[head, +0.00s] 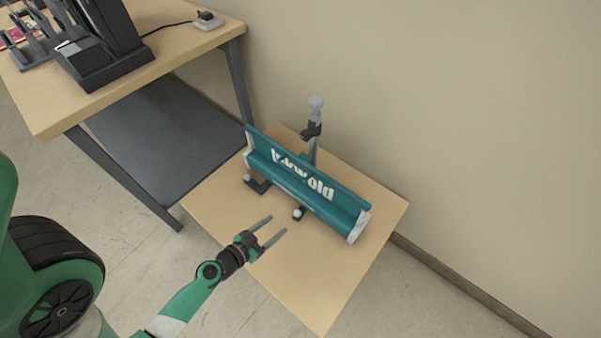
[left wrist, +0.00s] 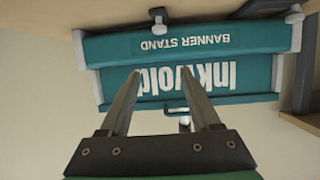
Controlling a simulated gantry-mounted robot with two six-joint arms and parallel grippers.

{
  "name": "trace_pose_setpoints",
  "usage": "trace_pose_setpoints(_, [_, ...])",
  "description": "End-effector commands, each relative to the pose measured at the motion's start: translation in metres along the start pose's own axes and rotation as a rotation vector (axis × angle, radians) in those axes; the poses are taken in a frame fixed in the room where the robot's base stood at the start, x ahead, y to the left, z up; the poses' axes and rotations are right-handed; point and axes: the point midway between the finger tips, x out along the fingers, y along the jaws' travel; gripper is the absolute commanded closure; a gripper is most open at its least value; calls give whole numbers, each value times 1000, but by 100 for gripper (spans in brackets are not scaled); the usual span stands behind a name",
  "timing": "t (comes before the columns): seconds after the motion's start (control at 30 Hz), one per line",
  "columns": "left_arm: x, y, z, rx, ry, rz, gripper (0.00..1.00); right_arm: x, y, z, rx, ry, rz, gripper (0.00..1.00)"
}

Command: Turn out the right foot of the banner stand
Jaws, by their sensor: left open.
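The other foot (head: 299,213), nearer the middle, appears to point out from the stand. My left gripper (head: 277,227) is open and empty, short of the stand and apart from both feet. My right gripper is out of view.
A grey post (head: 314,130) rises behind the stand. The small table's (head: 310,290) near part is bare. A larger desk (head: 45,115) stands to the left, with a black device (head: 100,45) and a grey shelf (head: 165,125) below. The wall is close behind.

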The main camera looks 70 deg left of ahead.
Motion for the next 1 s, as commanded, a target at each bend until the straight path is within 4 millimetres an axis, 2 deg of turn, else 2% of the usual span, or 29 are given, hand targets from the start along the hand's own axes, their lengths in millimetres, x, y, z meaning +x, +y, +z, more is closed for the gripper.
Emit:
trace_pose_setpoints(0.03, [-1,1,-21,7,13,8,36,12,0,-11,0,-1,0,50])
trace_pose_setpoints(0.7, [10,24,-173,81,174,95,36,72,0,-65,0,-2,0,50])
trace_pose_setpoints(0.9, [12,30,-206,98,214,112,36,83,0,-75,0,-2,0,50])
trace_pose_setpoints(1.0, [13,32,-214,103,225,117,36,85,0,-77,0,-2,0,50])
